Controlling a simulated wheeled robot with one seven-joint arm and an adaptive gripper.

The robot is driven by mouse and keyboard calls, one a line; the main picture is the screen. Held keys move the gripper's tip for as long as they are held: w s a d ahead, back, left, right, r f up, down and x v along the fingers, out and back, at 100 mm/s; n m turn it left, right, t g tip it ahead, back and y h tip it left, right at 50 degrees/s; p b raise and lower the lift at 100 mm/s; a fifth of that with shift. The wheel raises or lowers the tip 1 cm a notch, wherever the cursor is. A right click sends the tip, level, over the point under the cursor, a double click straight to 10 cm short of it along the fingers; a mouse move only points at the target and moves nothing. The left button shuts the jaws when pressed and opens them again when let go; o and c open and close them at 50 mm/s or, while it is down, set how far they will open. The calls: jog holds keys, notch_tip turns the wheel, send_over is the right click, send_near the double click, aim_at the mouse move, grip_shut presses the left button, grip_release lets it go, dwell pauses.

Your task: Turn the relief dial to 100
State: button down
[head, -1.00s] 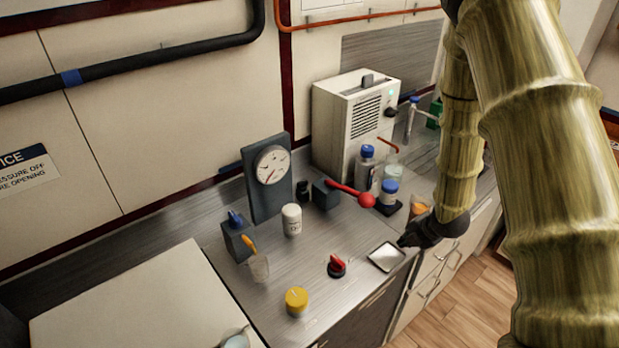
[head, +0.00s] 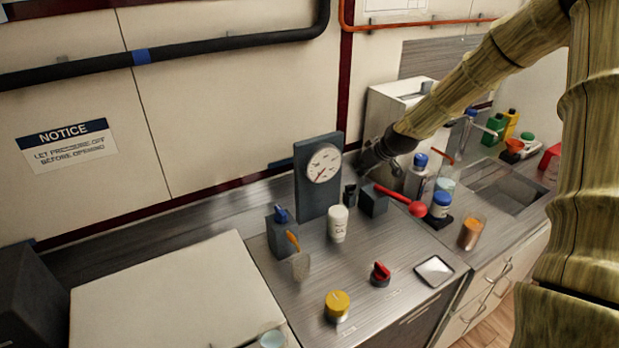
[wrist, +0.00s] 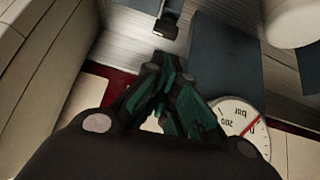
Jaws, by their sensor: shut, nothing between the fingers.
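A round white gauge (head: 323,163) marked in bar, with a red needle, is on an upright dark panel (head: 312,198). Its face also shows in the wrist view (wrist: 240,125), upside down. A small black knob-like part (head: 349,195) stands right of the panel; it seems to be the dark part at the top of the wrist view (wrist: 167,20). A red knob (head: 380,274) is on the front counter. I cannot tell which is the relief dial. My gripper (head: 368,160) is shut and empty, right of the gauge; its fingertips (wrist: 160,62) point toward the dark part, apart from it.
A dark block (head: 373,200) with a red ball-ended lever (head: 417,208) is below my gripper. A white bottle (head: 338,223), a yellow-capped jar (head: 337,306) and blue-capped bottles (head: 440,204) stand nearby. A grey-white machine (head: 385,110) is behind my arm.

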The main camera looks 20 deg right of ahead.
aim_at(350, 189)
jog(key=shift+a+p+x, duration=0.2)
jog(key=shift+p+x, duration=0.35)
jog(key=shift+x, duration=1.2)
jog(key=shift+a+p+x, duration=0.2)
jog(key=shift+p+x, duration=0.35)
jog(key=shift+x, duration=1.2)
jog(key=shift+a+p+x, duration=0.2)
jog(key=shift+p+x, duration=0.35)
jog(key=shift+x, duration=1.2)
jog(key=shift+w+r, duration=0.2)
jog(key=shift+a, duration=0.15)
jog(key=shift+f+y+b, duration=0.15)
jog(key=shift+y+b, duration=0.15)
jog(key=shift+b, duration=0.4)
